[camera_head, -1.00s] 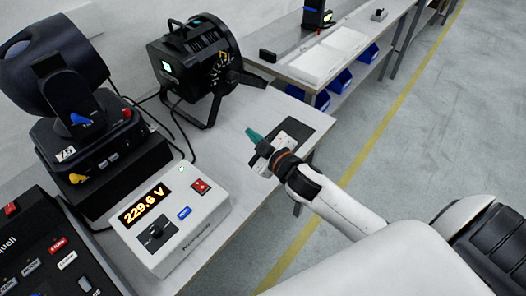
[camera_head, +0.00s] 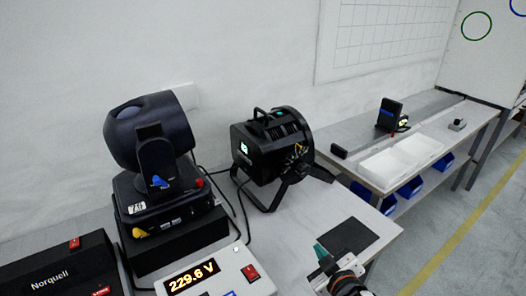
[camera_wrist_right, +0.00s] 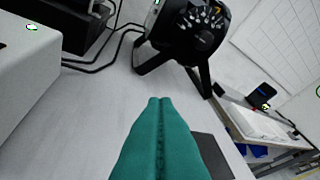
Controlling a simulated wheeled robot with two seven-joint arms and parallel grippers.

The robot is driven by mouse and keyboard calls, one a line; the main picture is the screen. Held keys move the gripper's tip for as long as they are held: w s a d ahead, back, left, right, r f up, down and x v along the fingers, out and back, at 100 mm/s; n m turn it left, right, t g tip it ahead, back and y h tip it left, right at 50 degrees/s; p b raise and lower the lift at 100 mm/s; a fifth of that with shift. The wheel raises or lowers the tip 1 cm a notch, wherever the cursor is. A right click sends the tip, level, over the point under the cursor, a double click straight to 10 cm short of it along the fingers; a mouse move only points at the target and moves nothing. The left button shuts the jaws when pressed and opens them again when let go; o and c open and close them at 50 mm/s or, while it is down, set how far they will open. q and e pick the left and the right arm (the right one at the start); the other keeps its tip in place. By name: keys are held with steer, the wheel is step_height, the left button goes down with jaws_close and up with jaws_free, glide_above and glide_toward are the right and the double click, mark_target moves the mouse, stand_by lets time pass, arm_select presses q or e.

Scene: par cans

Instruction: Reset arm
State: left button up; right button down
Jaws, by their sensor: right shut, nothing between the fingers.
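My right gripper (camera_head: 320,250) has teal fingers and is at the bottom of the head view, above the bench near the dark mat (camera_head: 348,236). In the right wrist view its fingers (camera_wrist_right: 158,102) lie together with nothing between them. They point toward the black par can (camera_wrist_right: 190,28), which stands apart from them. In the head view the par can (camera_head: 272,146) stands on its bracket on the bench. My left gripper is in neither view.
A moving-head light (camera_head: 150,135) stands at the left on a black base. A power supply (camera_head: 215,277) reading 229.6 V and a black Norquell console (camera_head: 50,270) are in front. White trays (camera_head: 400,158) lie on the farther bench. A wall is behind.

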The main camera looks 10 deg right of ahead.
steer(key=s+a+f+m+g, duration=0.15)
steer(key=s+f+g, duration=0.3)
steer(key=s, duration=0.65)
steer(key=s+a+f+m+g, duration=0.1)
steer(key=s+f+m+g, duration=0.2)
steer(key=s+g, duration=0.55)
steer(key=s+f, duration=0.2)
steer(key=f, duration=1.2)
steer(key=s+f, duration=0.3)
steer(key=f, duration=1.2)
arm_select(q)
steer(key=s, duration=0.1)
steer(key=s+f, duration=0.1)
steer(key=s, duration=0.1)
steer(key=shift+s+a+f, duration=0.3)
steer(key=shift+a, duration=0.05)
arm_select(e)
steer(key=s+d+f, duration=0.2)
steer(key=s+f, duration=1.1)
steer(key=s, duration=0.2)
steer(key=shift+s+d+f, duration=0.15)
steer(key=shift+d+f, duration=0.15)
steer(key=shift+d, duration=0.1)
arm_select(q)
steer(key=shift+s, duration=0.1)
arm_select(e)
steer(key=shift+n, duration=0.25)
